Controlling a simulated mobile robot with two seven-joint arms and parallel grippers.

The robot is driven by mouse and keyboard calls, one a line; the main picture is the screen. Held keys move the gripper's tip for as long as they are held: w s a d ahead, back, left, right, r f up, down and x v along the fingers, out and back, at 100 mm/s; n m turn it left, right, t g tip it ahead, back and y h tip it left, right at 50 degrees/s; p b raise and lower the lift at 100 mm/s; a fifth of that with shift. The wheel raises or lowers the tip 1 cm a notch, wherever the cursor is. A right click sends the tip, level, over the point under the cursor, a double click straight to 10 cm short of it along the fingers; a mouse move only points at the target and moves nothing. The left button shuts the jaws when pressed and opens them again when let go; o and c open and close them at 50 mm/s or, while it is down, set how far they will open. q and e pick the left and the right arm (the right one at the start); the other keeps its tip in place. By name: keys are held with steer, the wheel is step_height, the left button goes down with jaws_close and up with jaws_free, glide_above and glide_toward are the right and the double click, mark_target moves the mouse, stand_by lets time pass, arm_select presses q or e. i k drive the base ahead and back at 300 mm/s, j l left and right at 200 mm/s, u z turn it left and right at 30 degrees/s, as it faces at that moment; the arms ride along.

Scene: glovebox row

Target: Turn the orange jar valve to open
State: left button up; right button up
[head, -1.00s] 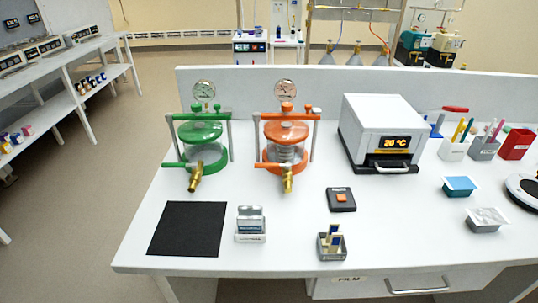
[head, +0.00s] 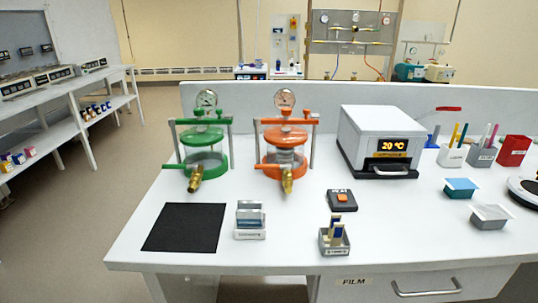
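Neither of my grippers is in view.
A black mat (head: 184,228), slide holders (head: 250,220) and (head: 334,237), and a switch box (head: 342,200) lie in front of the jars. A white oven (head: 380,140) reading 20 °C stands to the right. Bench space directly before the orange valve is clear.

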mark_target(287, 166)
steer(key=i+u, duration=0.25)
steer(key=i, duration=0.3)
steer(key=i+l+u, duration=0.3)
steer(key=i, duration=0.25)
